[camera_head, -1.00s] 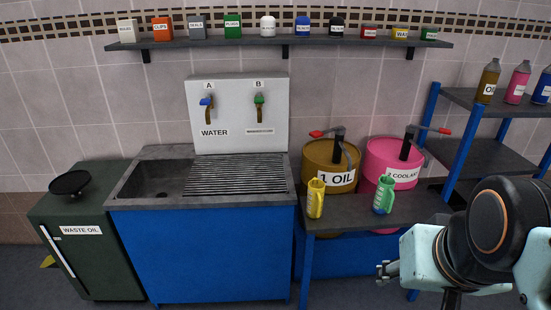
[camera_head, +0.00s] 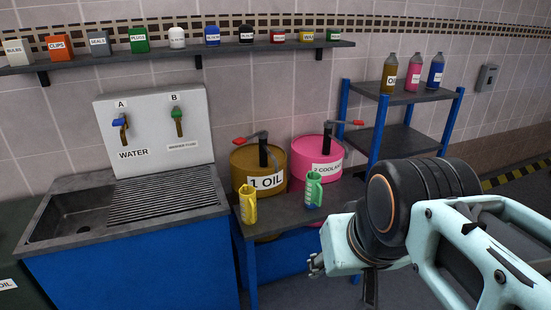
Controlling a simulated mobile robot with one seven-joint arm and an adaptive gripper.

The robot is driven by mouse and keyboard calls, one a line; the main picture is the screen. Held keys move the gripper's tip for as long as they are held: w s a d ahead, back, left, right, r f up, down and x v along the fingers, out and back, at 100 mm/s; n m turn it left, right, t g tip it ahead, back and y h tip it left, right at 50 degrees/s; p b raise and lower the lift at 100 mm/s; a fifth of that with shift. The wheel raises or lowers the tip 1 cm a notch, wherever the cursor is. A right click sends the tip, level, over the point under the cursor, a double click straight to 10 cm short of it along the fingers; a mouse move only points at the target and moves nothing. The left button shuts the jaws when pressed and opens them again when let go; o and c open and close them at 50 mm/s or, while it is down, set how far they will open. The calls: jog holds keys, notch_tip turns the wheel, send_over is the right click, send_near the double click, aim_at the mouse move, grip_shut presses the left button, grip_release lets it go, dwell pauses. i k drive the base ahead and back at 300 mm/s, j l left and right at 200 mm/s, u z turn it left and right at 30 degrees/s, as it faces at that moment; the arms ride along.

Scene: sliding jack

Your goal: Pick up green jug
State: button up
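The green jug (camera_head: 313,190) stands upright on a dark low table (camera_head: 285,218), in front of the pink coolant drum. Its lower part looks blue and its handle faces right. A yellow jug (camera_head: 248,204) stands to its left on the same table. My gripper (camera_head: 315,265) is below and in front of the table edge, apart from the green jug. Its fingers are small and seen from the side, so I cannot tell whether they are open or shut. I see nothing held in it.
The brown oil drum (camera_head: 257,166) and pink coolant drum (camera_head: 318,161) stand close behind the jugs. A blue sink cabinet (camera_head: 135,265) is at left. A shelf rack (camera_head: 405,96) with bottles stands behind my arm.

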aim_at(313, 191)
jog(key=i+l, duration=0.3)
jog(key=i, duration=0.15)
jog(key=i+l, duration=0.6)
jog(key=i, duration=0.25)
